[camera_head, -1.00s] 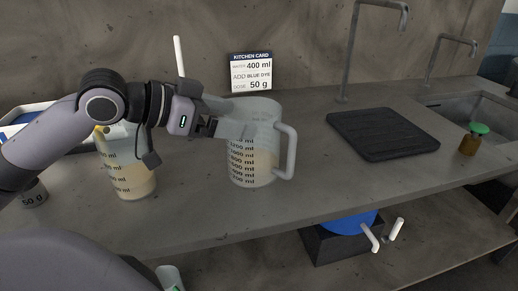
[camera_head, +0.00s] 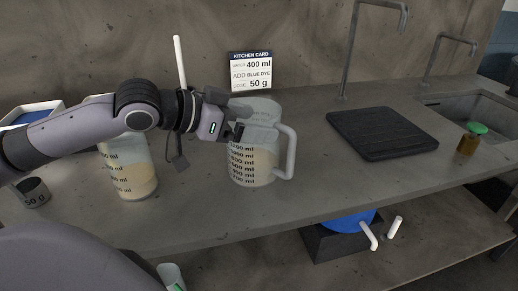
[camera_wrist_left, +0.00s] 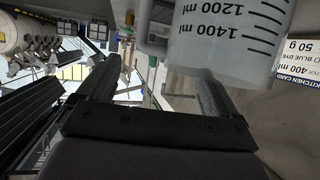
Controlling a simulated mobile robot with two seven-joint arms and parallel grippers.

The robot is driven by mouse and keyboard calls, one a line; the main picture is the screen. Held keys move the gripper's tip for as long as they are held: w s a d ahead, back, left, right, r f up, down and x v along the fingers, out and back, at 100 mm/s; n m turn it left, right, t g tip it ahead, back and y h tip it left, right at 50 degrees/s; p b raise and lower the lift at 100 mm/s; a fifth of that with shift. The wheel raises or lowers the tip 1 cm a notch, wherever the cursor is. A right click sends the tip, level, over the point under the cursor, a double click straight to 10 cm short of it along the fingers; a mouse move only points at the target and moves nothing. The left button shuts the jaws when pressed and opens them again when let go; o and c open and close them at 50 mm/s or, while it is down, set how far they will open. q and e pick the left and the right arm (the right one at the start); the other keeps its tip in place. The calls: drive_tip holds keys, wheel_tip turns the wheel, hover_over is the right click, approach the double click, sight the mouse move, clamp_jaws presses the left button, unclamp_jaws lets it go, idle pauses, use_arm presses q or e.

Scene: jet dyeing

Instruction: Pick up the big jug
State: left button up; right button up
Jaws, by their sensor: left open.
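The big jug (camera_head: 255,165) is clear with a pale liquid, black millilitre marks and a white handle (camera_head: 289,152) on its right. It stands upright on the counter. My left gripper (camera_head: 240,128) is open at the jug's upper left side in the head view, partly covering its rim. In the left wrist view the jug (camera_wrist_left: 228,40) fills the upper right, beyond the open left gripper (camera_wrist_left: 155,75); the right-hand finger overlaps its outline. I cannot tell whether a finger touches it. My right gripper is not in view.
A smaller measuring vessel (camera_head: 132,178) stands left of the jug, under my left arm, and a 50 g cup (camera_head: 33,193) farther left. A kitchen card (camera_head: 250,72) stands behind. A black mat (camera_head: 380,133), green-capped bottle (camera_head: 470,142) and sink (camera_head: 478,105) are right.

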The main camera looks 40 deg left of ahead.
sight(278, 126)
use_arm(q)
drive_tip(key=shift+w+d+p, duration=0.35)
drive_tip(key=shift+w+p, duration=0.05)
drive_tip(key=shift+w, duration=0.05)
drive_tip(key=shift+w+d+f+p, duration=0.25)
drive_tip(key=shift+w+d+p, duration=0.05)
drive_tip(key=shift+w, duration=0.25)
drive_tip(key=shift+x, duration=1.15)
drive_tip(key=shift+f, duration=0.15)
